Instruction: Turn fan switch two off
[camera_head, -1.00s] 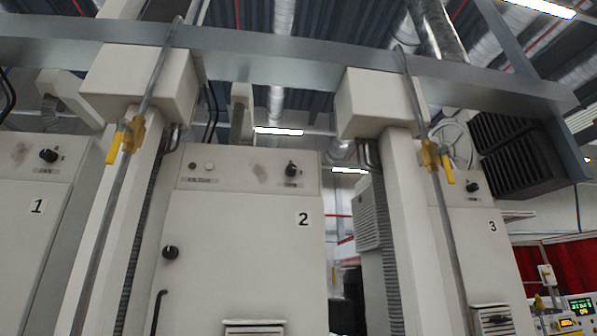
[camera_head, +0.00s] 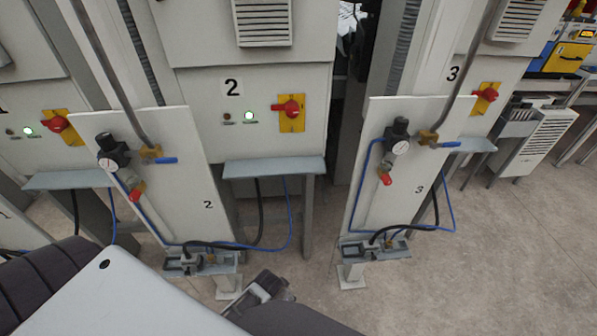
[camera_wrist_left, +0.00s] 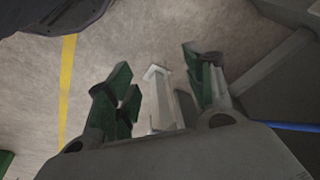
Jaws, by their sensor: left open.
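The black knob on the upper panel of cabinet two, seen in the earlier head view, is outside the head view now. The lower part of cabinet two (camera_head: 188,88) shows, with a red rotary handle on a yellow plate (camera_head: 291,112) and a lit green lamp (camera_head: 249,116) beside it. This handle's label cannot be read. In the left wrist view my left gripper (camera_wrist_left: 160,88) is open, with nothing between its green-padded fingers. It is above the floor, with a pale metal stand foot beyond it. My right gripper is not recognisable in any view.
Sloping pipe panel two (camera_head: 180,150) and panel three (camera_head: 420,112) stand before the cabinets, with gauges, valves and blue hoses. Grey shelves (camera_head: 275,167) jut out below the cabinets. Parts of my own body fill the lower left. Open floor (camera_head: 500,250) lies at the right.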

